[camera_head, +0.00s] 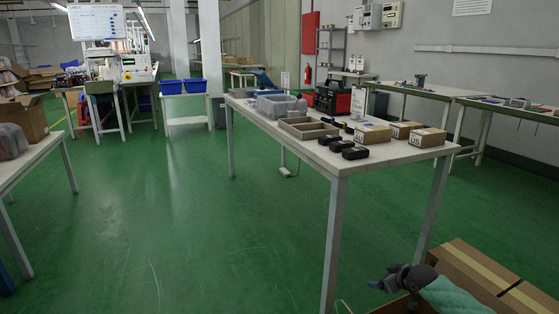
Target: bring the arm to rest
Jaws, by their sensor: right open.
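My right gripper (378,284) shows small at the bottom right, at the end of the dark grey part of my right arm (415,277). It points left, with a bluish tip. It is open, and I see nothing between its fingers. It appears in front of the table's near right leg and beside cardboard boxes; I cannot tell whether it touches them. My left gripper and left arm are out of view.
Another table (30,152) is at left. The green floor between is clear.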

